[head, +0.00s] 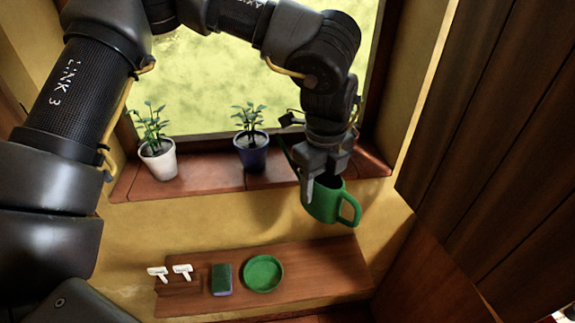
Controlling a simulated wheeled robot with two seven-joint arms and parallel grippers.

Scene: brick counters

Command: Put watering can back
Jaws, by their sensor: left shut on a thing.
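The green watering can (323,206) hangs from my left gripper (318,178) in the right middle of the head view. My left gripper points down and is shut on the can's upper part, hiding some of its top. The can's handle loop (349,209) sticks out to the right, and a thin green spout shows at its upper left. The can appears in front of the brick window sill (200,182) and above the wooden shelf (315,265). I cannot tell whether it touches the sill. My right gripper is not in view.
A white pot (159,163) and a blue pot (251,154) with plants stand on the sill. The shelf holds a round green dish (263,273), a green sponge (221,280) and two white-handled items (170,272). Dark wooden panelling (490,130) closes off the right. The shelf's right part is bare.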

